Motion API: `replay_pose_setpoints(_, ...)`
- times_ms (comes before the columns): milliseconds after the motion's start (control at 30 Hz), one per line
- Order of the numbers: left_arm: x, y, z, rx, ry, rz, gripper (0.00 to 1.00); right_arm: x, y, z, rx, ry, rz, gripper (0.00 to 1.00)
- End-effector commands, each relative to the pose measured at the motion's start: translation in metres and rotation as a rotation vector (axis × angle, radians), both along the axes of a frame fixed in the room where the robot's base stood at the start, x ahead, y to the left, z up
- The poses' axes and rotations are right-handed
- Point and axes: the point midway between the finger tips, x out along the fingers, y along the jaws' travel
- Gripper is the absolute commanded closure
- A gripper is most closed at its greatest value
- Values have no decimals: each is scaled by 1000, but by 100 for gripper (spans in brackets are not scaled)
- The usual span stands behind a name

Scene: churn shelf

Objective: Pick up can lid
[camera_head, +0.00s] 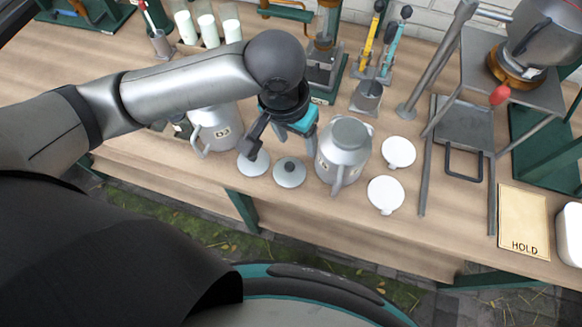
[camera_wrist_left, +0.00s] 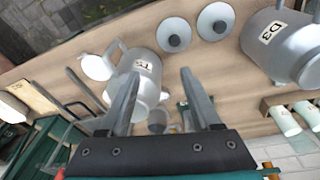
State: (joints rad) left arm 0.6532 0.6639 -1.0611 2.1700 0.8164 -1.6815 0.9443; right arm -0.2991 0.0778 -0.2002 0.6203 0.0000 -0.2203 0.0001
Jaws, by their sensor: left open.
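Two round grey can lids with dark knobs lie side by side near the table's front edge. In the left wrist view both lids, one here (camera_wrist_left: 174,35) and the other here (camera_wrist_left: 215,21), lie beyond the fingertips. My left gripper (camera_wrist_left: 160,73) is open and empty, above the table between two grey metal cans. The can marked D3 (camera_wrist_left: 285,47) is on one side, the other can (camera_head: 343,150) on the other. My right gripper is not seen.
Two white discs (camera_head: 398,152) (camera_head: 385,194) lie right of the right can. A metal stand (camera_head: 466,123) and a HOLD board (camera_head: 524,220) are farther right. White cylinders (camera_head: 207,30) and tool holders (camera_head: 367,97) stand behind. The front strip below the lids is clear.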

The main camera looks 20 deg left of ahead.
Motion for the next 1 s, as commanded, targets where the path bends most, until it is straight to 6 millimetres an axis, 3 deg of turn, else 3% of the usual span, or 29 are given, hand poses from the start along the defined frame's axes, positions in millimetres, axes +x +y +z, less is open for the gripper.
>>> replay_pose_setpoints(100,1,15,6,48,15,32,35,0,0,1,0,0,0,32)
replay_pose_setpoints(267,0,20,-1,66,28,48,35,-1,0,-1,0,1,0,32)
replay_pose_setpoints(633,9,18,-75,66,27,46,35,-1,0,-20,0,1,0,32)
replay_pose_setpoints(1000,13,19,-107,64,25,46,35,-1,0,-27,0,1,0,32)
